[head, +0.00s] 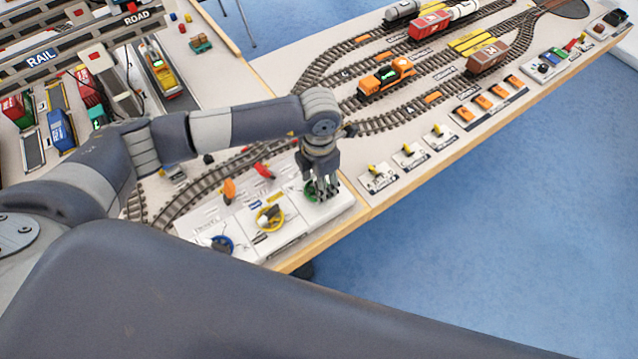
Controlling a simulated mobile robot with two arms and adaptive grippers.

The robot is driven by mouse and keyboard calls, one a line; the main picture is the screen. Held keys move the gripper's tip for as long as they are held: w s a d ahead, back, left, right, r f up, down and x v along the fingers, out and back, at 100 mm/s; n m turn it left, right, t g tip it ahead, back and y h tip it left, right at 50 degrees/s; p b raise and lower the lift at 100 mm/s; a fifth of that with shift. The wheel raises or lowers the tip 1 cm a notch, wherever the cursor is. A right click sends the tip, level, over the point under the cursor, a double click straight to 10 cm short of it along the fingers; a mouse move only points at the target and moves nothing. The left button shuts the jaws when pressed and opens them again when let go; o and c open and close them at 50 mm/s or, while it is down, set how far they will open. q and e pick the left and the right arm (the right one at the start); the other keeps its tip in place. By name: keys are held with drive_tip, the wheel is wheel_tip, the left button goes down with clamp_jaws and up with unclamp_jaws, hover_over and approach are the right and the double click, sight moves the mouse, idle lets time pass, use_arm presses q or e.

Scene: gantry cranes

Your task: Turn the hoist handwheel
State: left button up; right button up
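A pale control panel (300,222) sits at the front edge of the table. It carries three handwheels: a blue one (222,245), a yellow one (270,218) and a green one (309,192). I cannot read which is labelled hoist. My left gripper (324,188) points down at the green handwheel and hides much of it. Its fingers are at the wheel, but I cannot tell whether they touch or grip it. My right gripper is not in view.
Orange (229,190) and red (264,170) levers stand behind the handwheels. Model tracks with an orange locomotive (386,77) and wagons run to the right. Yellow-handled switches (409,152) line the front edge. Gantry cranes (72,60) stand at the left. Blue floor lies in front.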

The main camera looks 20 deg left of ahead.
use_arm(q)
drive_tip(key=shift+w+f+m+b, duration=0.1)
drive_tip(key=shift+f+m+b, duration=0.15)
drive_tip(key=shift+m+b, duration=0.7)
drive_tip(key=shift+r+m+b, duration=0.25)
drive_tip(key=shift+m+b, duration=0.2)
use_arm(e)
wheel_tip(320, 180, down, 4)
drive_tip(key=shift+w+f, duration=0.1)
use_arm(q)
drive_tip(key=o, duration=1.1)
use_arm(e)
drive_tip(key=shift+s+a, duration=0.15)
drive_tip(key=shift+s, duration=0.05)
use_arm(q)
drive_tip(key=shift+r, duration=0.1)
wheel_tip(320, 180, up, 12)
drive_tip(key=shift+f, duration=0.1)
